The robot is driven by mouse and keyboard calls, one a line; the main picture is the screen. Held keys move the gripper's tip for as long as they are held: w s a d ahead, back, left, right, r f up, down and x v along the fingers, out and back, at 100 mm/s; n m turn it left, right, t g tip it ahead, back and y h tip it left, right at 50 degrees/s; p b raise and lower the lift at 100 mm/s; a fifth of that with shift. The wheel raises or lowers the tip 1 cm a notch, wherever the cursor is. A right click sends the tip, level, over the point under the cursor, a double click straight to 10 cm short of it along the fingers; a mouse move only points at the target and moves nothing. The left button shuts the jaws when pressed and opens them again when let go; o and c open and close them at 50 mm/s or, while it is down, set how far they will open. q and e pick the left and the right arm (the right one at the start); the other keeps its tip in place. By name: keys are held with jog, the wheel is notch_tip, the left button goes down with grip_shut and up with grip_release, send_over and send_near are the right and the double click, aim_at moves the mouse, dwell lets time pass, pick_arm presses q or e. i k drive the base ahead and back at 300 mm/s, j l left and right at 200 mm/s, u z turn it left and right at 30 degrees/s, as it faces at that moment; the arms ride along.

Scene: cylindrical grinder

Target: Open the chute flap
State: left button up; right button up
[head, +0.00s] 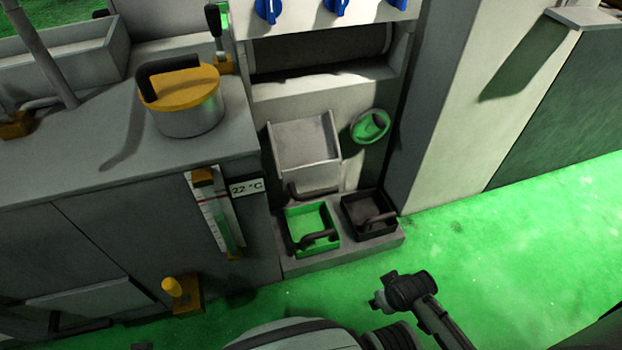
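A pale, open-topped chute with a sloping face (304,143) sits in the lower front of the machine, under a wide recess. A dark bar handle (315,192) lies just below it, close to its lower edge. I cannot tell for sure which part is the flap or whether it is open. A dark end of my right arm, seemingly my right gripper (380,292), shows at the bottom, well short of the chute and touching nothing. Its fingers are too small to read. My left gripper is not in view.
A green bin (304,217) and a black bin (353,205) stand on a low ledge (335,256) below the chute. A green round fitting (370,126) is right of it. A yellow-lidded pot (188,110) stands on the left counter. The green floor (510,235) is clear at right.

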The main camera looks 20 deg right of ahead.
aim_at(294, 178)
jog(key=k+l+u, duration=0.2)
jog(key=l, duration=0.25)
jog(key=k+l+u, duration=0.15)
jog(key=l, duration=0.3)
jog(key=k+l+u, duration=0.2)
jog(key=k+l, duration=0.1)
jog(key=l, duration=0.1)
